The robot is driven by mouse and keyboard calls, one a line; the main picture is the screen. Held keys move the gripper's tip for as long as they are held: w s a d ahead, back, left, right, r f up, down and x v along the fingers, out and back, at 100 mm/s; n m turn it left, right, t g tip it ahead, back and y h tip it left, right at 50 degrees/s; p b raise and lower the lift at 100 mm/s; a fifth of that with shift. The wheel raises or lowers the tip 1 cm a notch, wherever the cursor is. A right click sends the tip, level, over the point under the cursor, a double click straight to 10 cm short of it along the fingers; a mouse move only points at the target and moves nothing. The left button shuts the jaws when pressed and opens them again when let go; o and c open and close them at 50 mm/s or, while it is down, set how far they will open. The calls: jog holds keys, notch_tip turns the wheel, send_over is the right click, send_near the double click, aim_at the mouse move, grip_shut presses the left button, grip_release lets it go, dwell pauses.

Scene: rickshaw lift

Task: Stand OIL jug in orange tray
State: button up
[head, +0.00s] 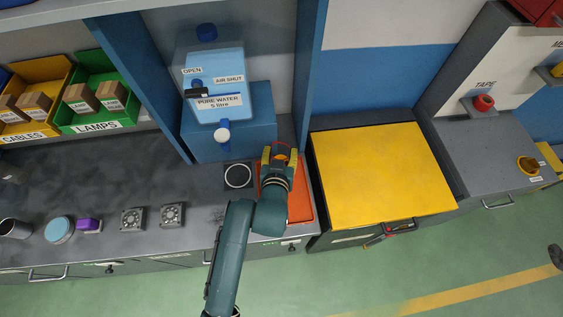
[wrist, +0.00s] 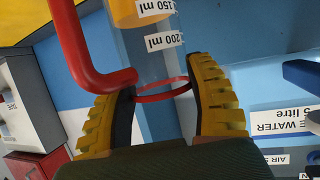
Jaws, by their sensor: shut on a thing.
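The jug (wrist: 160,42) is clear, with a red rim, a red handle, marks for 150 ml and 200 ml and yellow-orange liquid low inside. In the wrist view it fills the space between my yellow fingers, and it looks upright. My gripper (wrist: 162,82) is shut on it near the rim. In the head view my gripper (head: 281,158) is over the back of the orange tray (head: 300,207), with a bit of the jug's red rim (head: 282,147) showing. My arm hides much of the tray. I cannot tell whether the jug touches the tray floor. No OIL label shows.
A water tank (head: 217,85) on a blue block (head: 255,130) stands just behind. A round black pad (head: 238,175) lies left of the tray. A yellow-topped cabinet (head: 380,175) is on the right.

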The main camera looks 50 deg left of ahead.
jog(key=shift+w+f, duration=0.1)
jog(key=shift+f, duration=1.8)
jog(key=shift+f, duration=0.25)
jog(key=o, duration=1.2)
jog(key=shift+r, duration=0.15)
jog(key=shift+d+r, duration=0.1)
jog(key=shift+d, duration=0.05)
jog(key=v, duration=1.2)
